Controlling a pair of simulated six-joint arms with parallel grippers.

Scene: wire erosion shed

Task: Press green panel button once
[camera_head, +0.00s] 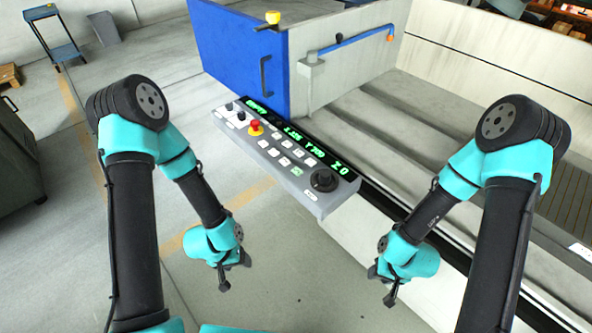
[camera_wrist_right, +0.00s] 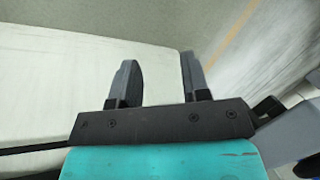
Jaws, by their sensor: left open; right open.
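The grey control panel (camera_head: 238,146) juts from the machine's near edge in the head view, its face tilted up, with a green-lit display along its far side. A small button with a green mark (camera_head: 297,171) sits near the panel's front right part, left of the black knob (camera_head: 323,181). My left gripper (camera_head: 235,276) is open and empty, apart from the panel, in front of it and lower in the picture. My right gripper (camera_head: 381,287) is open and empty, right of the panel and in front of the machine; its two fingers show apart in the right wrist view (camera_wrist_right: 160,75).
A red emergency stop (camera_head: 255,127) and several pale buttons share the panel. The machine's blue door (camera_head: 235,55) and white tank wall (camera_head: 395,232) stand behind and to the right. Open floor lies left and in front. A blue cart (camera_head: 65,52) stands far left.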

